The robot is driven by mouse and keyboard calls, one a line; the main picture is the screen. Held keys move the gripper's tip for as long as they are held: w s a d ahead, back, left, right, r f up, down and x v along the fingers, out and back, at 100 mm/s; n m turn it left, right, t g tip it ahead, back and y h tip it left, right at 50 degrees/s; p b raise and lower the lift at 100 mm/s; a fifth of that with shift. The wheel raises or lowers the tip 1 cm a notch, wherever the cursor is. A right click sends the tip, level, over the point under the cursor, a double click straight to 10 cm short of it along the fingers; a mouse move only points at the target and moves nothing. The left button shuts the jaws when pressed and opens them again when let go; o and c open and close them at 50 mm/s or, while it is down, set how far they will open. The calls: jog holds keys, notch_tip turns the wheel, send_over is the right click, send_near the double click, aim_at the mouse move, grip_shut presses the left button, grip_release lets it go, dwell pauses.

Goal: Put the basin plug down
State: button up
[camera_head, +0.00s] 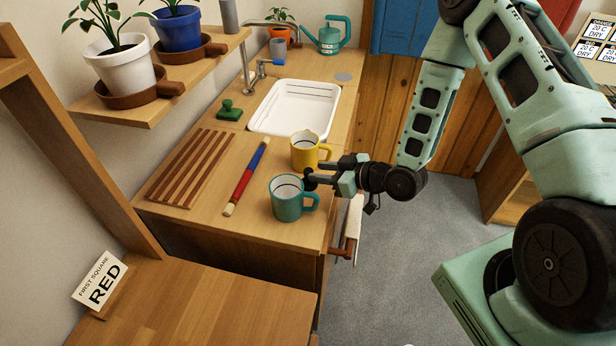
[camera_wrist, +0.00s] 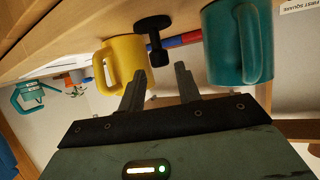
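The basin plug (camera_wrist: 154,26) is black, with a flat disc and a knobbed stem. In the wrist view, which is upside down, its disc is against the wooden counter, between the yellow mug (camera_wrist: 121,62) and the teal mug (camera_wrist: 238,45). My gripper (camera_wrist: 161,72) is open, its two fingers apart, with the plug's knob just beyond the fingertips and nothing between them. In the head view my gripper (camera_head: 320,172) reaches in from the right between the yellow mug (camera_head: 305,152) and the teal mug (camera_head: 287,200). The plug (camera_head: 309,184) shows there as a small dark shape at the fingertips.
A white basin (camera_head: 296,106) lies behind the mugs. A red and blue rod (camera_head: 247,177), a slatted rack (camera_head: 193,168) and a green knobbed block (camera_head: 230,111) are on the counter to the left. The two mugs stand close on either side of my gripper.

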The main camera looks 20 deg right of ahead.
aim_at(308, 170)
jog(key=p+x, duration=0.1)
jog(key=x, duration=0.4)
jog(key=shift+s, duration=0.1)
grip_shut()
